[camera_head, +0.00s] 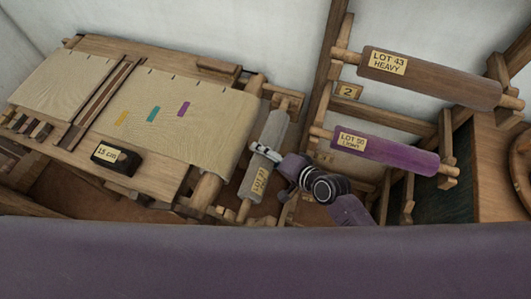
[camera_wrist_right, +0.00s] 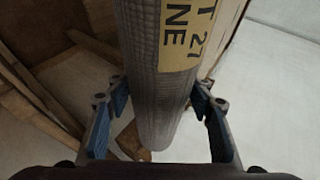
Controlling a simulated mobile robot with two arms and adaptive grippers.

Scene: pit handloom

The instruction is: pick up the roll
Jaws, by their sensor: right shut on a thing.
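A grey cloth roll (camera_head: 274,128) on a wooden rod stands slanted just right of the loom in the head view. Its yellow label (camera_head: 260,181) reads LOT 27, and the wrist view shows the roll (camera_wrist_right: 150,70) large, with part of the word FINE. My right gripper (camera_head: 264,152) is shut on this roll around its middle, with one blue-padded finger on each side in the wrist view. I cannot tell whether the rod still touches its wooden supports. My left gripper is not in view.
The loom (camera_head: 150,65) with beige cloth fills the left, with a dark block (camera_head: 117,158) labelled 15 cm on it. On the rack at right are a brown roll (camera_head: 430,80), LOT 43 HEAVY, and a purple roll (camera_head: 395,153). A purple surface (camera_head: 265,262) crosses the front.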

